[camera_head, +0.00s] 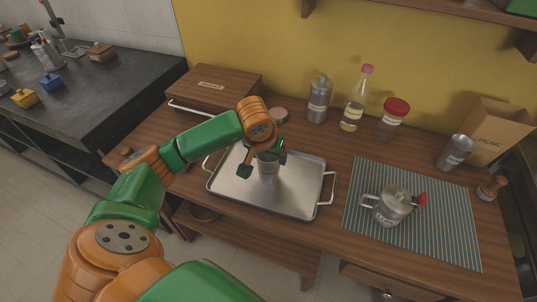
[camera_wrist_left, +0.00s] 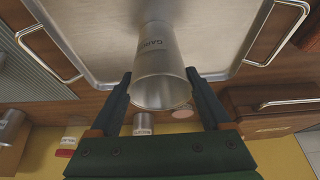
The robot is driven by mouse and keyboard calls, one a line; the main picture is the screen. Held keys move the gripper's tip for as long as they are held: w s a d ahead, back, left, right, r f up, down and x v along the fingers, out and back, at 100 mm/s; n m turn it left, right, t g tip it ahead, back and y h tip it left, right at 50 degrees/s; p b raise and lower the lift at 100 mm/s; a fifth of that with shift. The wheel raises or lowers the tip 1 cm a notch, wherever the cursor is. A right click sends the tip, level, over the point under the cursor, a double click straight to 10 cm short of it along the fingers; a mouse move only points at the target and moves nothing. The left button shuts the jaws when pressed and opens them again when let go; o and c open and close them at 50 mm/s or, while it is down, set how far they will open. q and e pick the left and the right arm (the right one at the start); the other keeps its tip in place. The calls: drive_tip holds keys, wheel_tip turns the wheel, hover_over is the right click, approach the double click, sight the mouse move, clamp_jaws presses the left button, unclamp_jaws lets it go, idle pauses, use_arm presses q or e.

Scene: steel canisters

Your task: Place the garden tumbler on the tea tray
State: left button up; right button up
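The garden tumbler (camera_head: 268,171) is a plain steel cup with a "GARDEN" label, which shows in the left wrist view (camera_wrist_left: 158,62). It stands upright on the tea tray (camera_head: 300,194), a steel tray with a handle at each end; the tray also shows in the wrist view (camera_wrist_left: 95,45). My left gripper (camera_head: 265,165) is open around the tumbler, one finger on each side (camera_wrist_left: 160,85). A small gap shows beside the tumbler in the head view; contact on the other side is unclear. My right gripper is not in view.
Behind stand a steel canister (camera_head: 319,100), a bottle (camera_head: 354,104), a red-lidded jar (camera_head: 393,120) and a wooden box (camera_head: 212,86). Another steel cup (camera_head: 455,152) is at the far right.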

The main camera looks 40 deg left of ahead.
use_arm(q)
drive_tip(key=shift+o, duration=1)
drive_tip(key=shift+r+p, duration=0.3)
drive_tip(key=shift+p, duration=0.05)
drive_tip(key=v, duration=1.1)
drive_tip(key=shift+r+p, duration=0.3)
drive_tip(key=shift+r, duration=0.05)
drive_tip(key=shift+s, duration=0.2)
